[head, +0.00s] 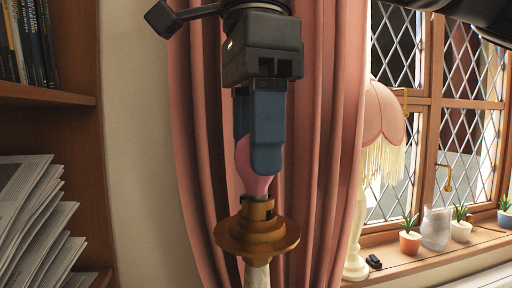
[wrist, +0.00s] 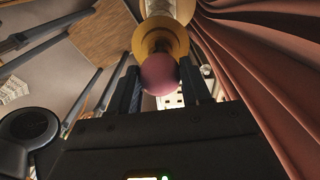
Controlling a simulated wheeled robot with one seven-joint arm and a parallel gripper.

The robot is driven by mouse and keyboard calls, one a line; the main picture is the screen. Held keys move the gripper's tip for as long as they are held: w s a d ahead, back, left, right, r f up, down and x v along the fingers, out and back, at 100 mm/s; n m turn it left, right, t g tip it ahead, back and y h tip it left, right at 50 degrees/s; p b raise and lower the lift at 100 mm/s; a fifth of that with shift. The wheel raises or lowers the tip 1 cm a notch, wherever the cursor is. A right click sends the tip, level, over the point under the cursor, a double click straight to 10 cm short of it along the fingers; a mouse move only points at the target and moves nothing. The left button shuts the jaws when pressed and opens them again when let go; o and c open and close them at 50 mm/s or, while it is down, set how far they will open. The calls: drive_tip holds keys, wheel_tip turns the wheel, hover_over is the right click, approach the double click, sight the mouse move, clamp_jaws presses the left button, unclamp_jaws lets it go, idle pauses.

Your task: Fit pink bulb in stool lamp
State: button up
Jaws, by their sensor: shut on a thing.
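My gripper (head: 262,135) points straight down in the head view, its blue fingers shut on the pink bulb (head: 244,165). The bulb's narrow end points down, at the mouth of the brass holder of the stool lamp (head: 257,235). The bulb's lower end meets or nearly meets the holder's top; I cannot tell if it is seated. In the wrist view the pink bulb (wrist: 160,74) sits between the fingers of my gripper (wrist: 157,85), with the brass holder (wrist: 152,38) just beyond it. A pale lamp stem (head: 257,276) runs down below the holder; the stool is not visible in the head view.
A pink curtain (head: 205,150) hangs right behind the lamp. A fringed pink lamp (head: 384,120) stands right, by the window sill with potted plants (head: 410,238) and a glass jar (head: 436,228). A bookshelf (head: 50,95) with papers (head: 30,215) stands at left.

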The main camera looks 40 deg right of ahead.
drive_tip(key=o, duration=1)
drive_tip(key=shift+c, duration=0.2)
drive_tip(key=shift+r, duration=0.1)
drive_tip(key=shift+r, duration=0.1)
drive_tip(key=shift+r+p, duration=1)
drive_tip(key=shift+r, duration=2.45)
drive_tip(key=shift+f, duration=0.1)
